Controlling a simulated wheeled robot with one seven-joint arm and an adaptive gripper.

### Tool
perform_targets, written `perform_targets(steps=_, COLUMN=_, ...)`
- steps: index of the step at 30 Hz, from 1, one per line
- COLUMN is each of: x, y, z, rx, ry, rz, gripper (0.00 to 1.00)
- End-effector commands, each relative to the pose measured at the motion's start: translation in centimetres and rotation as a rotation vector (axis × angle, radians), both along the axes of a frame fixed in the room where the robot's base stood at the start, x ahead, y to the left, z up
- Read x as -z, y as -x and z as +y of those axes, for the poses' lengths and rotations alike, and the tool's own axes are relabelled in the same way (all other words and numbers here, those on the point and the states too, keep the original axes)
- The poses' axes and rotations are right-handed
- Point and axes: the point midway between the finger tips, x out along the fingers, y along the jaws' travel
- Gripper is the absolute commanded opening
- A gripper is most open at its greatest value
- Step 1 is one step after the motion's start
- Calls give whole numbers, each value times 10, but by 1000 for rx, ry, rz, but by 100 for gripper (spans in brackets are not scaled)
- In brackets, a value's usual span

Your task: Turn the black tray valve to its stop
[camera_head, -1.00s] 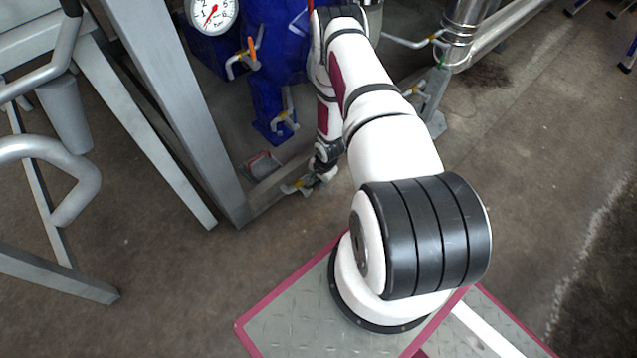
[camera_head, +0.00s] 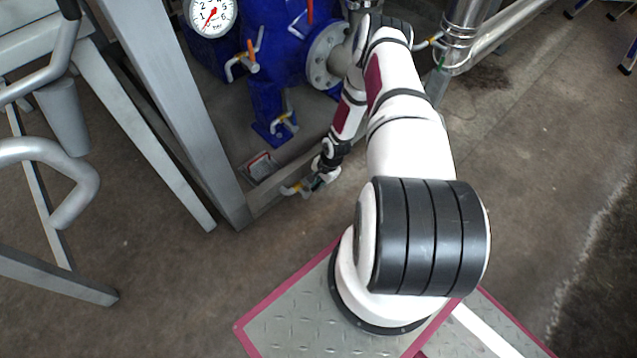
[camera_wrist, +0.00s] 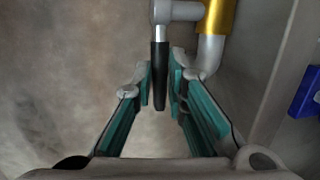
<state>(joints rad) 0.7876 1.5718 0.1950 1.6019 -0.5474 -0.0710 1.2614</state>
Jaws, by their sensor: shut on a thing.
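The black valve handle (camera_wrist: 160,85) points down from a grey metal stem in the wrist view. Its stem joins a grey pipe with a yellow collar (camera_wrist: 220,16). My gripper (camera_wrist: 160,90) has its teal-padded fingers on either side of the handle and is shut on it. In the head view, my gripper (camera_head: 319,183) is low beside the yellow-bodied valve (camera_head: 292,188), at the metal floor beam. The handle itself is too small and too covered by my gripper to make out there.
A grey frame post (camera_head: 170,105) stands left of the valve. Blue machinery (camera_head: 265,100) with a pressure gauge (camera_head: 211,14) and an orange-handled valve (camera_head: 250,52) is behind it. A blue block (camera_wrist: 306,92) shows at the wrist view's right. Open floor lies in front.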

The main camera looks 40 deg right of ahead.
Motion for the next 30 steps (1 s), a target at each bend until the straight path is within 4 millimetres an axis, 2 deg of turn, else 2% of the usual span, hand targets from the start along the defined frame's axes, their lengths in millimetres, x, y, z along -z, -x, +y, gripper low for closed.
perform_targets(steps=9, x=8, y=3, z=3, rx=0, ry=-111, rz=8, gripper=0)
perform_targets(steps=21, x=8, y=2, z=2, rx=-6, ry=-123, rz=6, gripper=0)
perform_targets(steps=22, x=8, y=2, z=2, rx=-6, ry=-123, rz=6, gripper=16)
perform_targets(steps=23, x=8, y=2, z=2, rx=-5, ry=-123, rz=6, gripper=22)
perform_targets(steps=30, x=7, y=1, z=0, rx=-4, ry=-120, rz=4, gripper=22)
